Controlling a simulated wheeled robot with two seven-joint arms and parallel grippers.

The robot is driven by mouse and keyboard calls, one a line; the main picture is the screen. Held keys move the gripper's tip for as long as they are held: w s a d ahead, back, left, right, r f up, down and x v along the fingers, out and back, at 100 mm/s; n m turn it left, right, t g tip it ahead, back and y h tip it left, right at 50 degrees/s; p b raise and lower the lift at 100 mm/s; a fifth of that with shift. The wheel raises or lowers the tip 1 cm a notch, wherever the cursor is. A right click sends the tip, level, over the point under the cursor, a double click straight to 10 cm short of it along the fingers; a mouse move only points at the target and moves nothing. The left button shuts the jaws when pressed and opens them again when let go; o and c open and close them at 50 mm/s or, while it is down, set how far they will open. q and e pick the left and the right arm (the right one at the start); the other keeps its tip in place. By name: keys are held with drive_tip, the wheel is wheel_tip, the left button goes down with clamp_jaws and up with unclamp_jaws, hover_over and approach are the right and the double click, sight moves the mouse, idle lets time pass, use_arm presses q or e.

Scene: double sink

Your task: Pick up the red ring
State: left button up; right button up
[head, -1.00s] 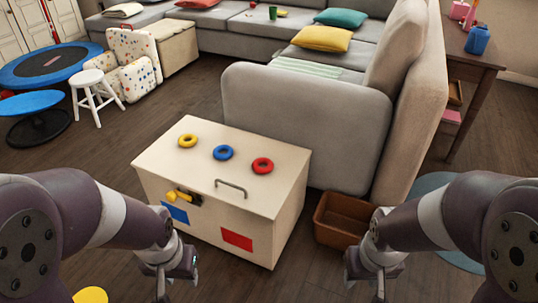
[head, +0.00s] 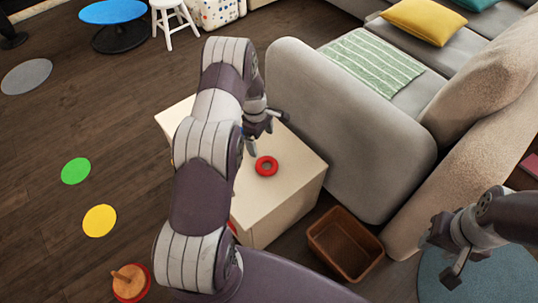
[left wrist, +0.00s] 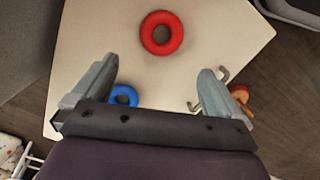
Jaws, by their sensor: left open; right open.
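The red ring (head: 266,172) lies flat on top of the cream chest (head: 300,165) in the head view. In the left wrist view the red ring (left wrist: 148,36) sits ahead of and roughly between my left fingertips. My left gripper (head: 264,121) is open and empty above the chest, just beyond the ring in the head view; its spread fingers (left wrist: 158,70) show in the left wrist view. A blue ring (left wrist: 124,95) shows partly behind the left finger. My arm hides much of the chest in the head view. My right gripper (head: 452,250) is open and empty at the right.
The chest's metal handle (left wrist: 191,106) is partly hidden by the finger. A grey sofa (head: 345,130) stands close right of the chest. A brown basket (head: 340,262) sits on the floor in front of the sofa. A ring stacker (head: 130,283) stands at the lower left.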

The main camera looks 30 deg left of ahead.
use_arm(q)
drive_tip(key=b, duration=0.2)
approach(267, 168)
drive_tip(key=shift+w+a+f, duration=0.2)
drive_tip(key=shift+f, duration=0.15)
drive_tip(key=f, duration=0.3)
drive_tip(key=d+f+b, duration=0.1)
drive_tip(key=f, duration=0.2)
drive_tip(key=shift+s+d, duration=0.1)
drive_tip(key=shift+r, duration=0.1)
drive_tip(key=c, duration=0.8)
